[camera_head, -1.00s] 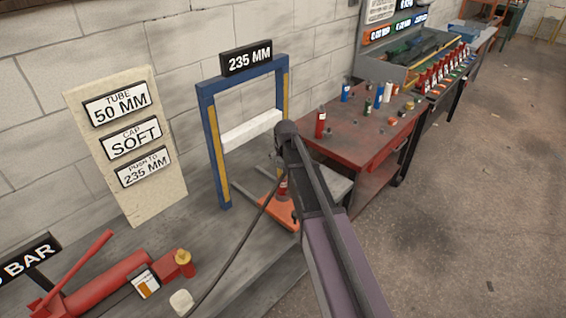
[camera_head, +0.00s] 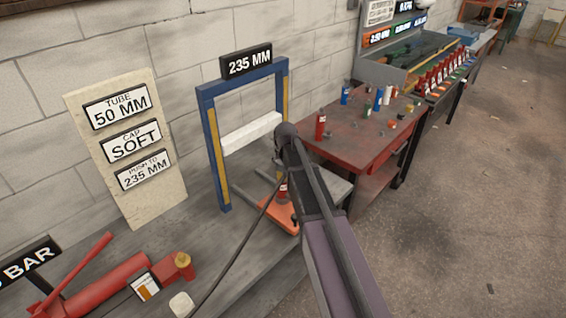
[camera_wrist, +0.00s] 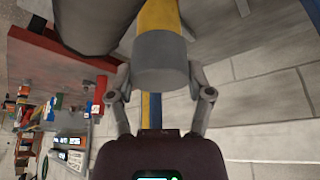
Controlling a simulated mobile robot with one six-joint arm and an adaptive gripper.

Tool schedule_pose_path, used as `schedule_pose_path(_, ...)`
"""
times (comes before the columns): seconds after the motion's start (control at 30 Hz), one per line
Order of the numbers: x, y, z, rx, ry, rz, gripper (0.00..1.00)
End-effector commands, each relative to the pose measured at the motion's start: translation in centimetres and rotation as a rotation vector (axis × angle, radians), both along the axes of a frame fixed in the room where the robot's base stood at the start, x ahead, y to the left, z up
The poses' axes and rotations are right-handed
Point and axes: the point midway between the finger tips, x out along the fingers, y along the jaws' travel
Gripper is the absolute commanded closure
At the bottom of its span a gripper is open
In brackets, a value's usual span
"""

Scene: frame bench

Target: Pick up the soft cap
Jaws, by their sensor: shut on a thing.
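In the wrist view my gripper (camera_wrist: 162,82) has its two fingers on either side of a thick grey cylindrical piece (camera_wrist: 161,62) and is shut on it. Yellow shows above the grey piece; I cannot tell whether it belongs to it. The piece may be the soft cap, but no label on it shows. In the head view my dark arm covers the gripper and what it holds. A sign board (camera_head: 165,195) on the left reads tube 50 MM, cap SOFT, push to 235 MM.
A blue and yellow press frame (camera_head: 213,140) marked 235 MM stands on the grey bench (camera_head: 228,265). A red labelled item (camera_head: 283,189) is at its orange base (camera_head: 268,211). A red hand pump (camera_head: 105,285) lies front left. The red table (camera_head: 345,148) holds several small bottles.

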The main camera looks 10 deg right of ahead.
Motion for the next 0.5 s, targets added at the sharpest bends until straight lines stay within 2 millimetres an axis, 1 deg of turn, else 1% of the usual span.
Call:
schedule_pose_path(0.27, 0.0, 0.0, 1.6, 0.0, -0.001, 0.0, 0.87)
schedule_pose_path(0.5, 0.0, 0.0, 3.7, 0.0, -0.001, 0.0, 0.87)
